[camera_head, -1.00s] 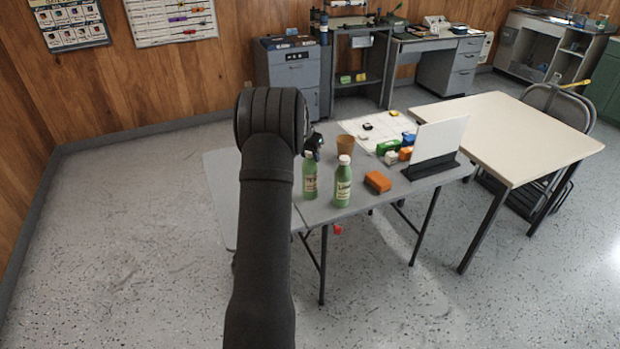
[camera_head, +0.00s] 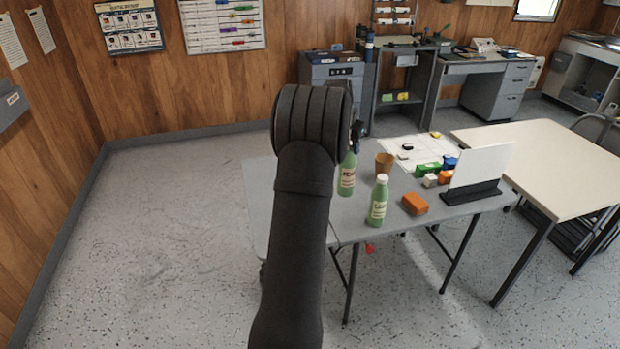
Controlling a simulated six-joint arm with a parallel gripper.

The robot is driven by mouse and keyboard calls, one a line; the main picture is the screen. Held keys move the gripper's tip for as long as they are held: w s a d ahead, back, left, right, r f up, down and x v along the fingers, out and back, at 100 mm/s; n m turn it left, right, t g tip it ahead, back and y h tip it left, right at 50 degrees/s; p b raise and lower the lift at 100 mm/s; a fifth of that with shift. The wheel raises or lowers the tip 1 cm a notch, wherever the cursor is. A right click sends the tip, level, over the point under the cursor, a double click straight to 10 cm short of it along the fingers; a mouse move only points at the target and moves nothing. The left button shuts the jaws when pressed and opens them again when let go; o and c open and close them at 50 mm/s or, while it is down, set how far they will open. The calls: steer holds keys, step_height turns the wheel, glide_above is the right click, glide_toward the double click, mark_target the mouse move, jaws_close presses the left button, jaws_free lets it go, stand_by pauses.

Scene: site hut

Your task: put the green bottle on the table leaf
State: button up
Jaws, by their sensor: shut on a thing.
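A green bottle (camera_head: 347,178) with a pale label is upright at my gripper (camera_head: 355,138), whose dark fingers show only in part past my wrist. My gripper is shut on this bottle near its top. The bottle appears raised above the grey table, though the gap under it is hard to judge. A second green bottle (camera_head: 379,203), with a white cap and pale label, stands on the table in front and to the right. The table leaf (camera_head: 259,190) is the grey panel at the left end, partly hidden by my arm. Its visible part looks bare.
An orange block (camera_head: 415,204), a brown cup (camera_head: 384,163), several coloured blocks and a white panel on a dark stand (camera_head: 480,170) occupy the table's right part. A paler table (camera_head: 560,165) stands to the right. Floor at left is clear.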

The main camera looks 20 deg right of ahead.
steer(key=s+a+n+t+y, duration=0.1)
steer(key=s+a+n, duration=0.3)
steer(key=s+a, duration=0.5)
steer(key=s, duration=0.3)
steer(key=shift+r, duration=0.3)
steer(key=w+a+f, duration=0.4)
steer(key=w+a, duration=0.1)
steer(key=w+a+f, duration=0.2)
steer(key=w, duration=0.1)
steer(key=shift+a+f, duration=0.3)
steer(key=shift+f, duration=0.05)
steer(key=shift+c, duration=0.2)
steer(key=shift+f, duration=2.05)
steer(key=o, duration=1.2)
steer(key=shift+f, duration=0.1)
steer(key=v, duration=1.2)
